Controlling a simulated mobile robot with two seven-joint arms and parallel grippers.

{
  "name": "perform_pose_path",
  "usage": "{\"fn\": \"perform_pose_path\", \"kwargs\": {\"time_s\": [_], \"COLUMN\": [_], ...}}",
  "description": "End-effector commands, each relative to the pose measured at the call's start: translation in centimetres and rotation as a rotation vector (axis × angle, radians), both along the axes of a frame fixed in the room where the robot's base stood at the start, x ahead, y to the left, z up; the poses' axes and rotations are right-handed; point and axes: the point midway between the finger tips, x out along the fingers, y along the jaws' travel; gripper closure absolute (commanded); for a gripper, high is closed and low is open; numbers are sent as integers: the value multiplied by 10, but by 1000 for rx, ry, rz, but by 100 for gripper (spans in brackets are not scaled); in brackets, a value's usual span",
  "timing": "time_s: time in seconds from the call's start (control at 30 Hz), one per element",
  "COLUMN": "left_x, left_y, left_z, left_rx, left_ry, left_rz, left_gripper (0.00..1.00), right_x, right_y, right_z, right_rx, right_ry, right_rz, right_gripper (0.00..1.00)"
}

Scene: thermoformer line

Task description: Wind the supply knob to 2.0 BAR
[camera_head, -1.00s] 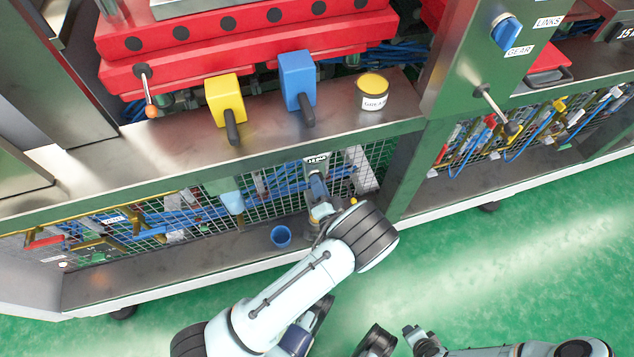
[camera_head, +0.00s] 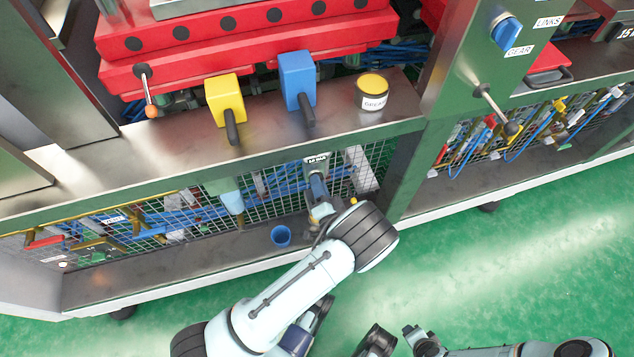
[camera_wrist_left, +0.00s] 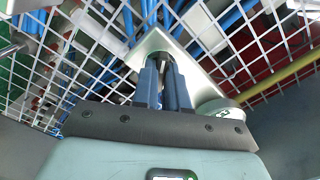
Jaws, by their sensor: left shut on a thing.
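My left gripper (camera_head: 318,188) reaches to the mesh panel under the machine's front ledge. In the left wrist view its two blue-grey fingers (camera_wrist_left: 167,88) are closed on the supply knob (camera_wrist_left: 162,62), a small dark part at a pale metal plate (camera_wrist_left: 152,43). The fingers hide most of the knob. A small white label (camera_head: 317,160) sits just above the fingers in the head view; its text is too small to read surely. A round pale part (camera_wrist_left: 218,110) lies right of the fingers. My right gripper (camera_head: 414,334) is low in the head view, away from the panel; its fingers are unclear.
A blue cup (camera_head: 281,236) stands on the lower shelf left of my left gripper. A pale blue part (camera_head: 228,197) hangs at the mesh (camera_head: 265,187). Yellow (camera_head: 225,98) and blue (camera_head: 297,78) blocks with handles and a can (camera_head: 371,93) sit on the ledge above.

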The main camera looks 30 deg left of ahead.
Motion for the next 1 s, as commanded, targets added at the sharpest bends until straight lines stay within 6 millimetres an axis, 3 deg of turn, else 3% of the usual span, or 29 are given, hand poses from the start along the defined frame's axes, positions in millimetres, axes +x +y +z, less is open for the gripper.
{"fn": "perform_pose_path", "kwargs": {"time_s": [0.23,0.5,0.83,1.0], "left_x": [-1,-1,-1,-1], "left_y": [-1,-1,-1,-1], "left_z": [0,0,-1,0], "left_rx": [24,150,166,263], "left_ry": [31,181,200,312], "left_rz": [-1,-1,-1,-2], "left_gripper": [100,100,100,100], "right_x": [0,0,0,0], "right_y": [0,0,0,0], "right_z": [3,14,14,22], "right_rx": [0,0,0,0], "right_ry": [-1,-5,-5,-7], "right_rz": [0,0,0,0], "right_gripper": [62,62,62,62]}}
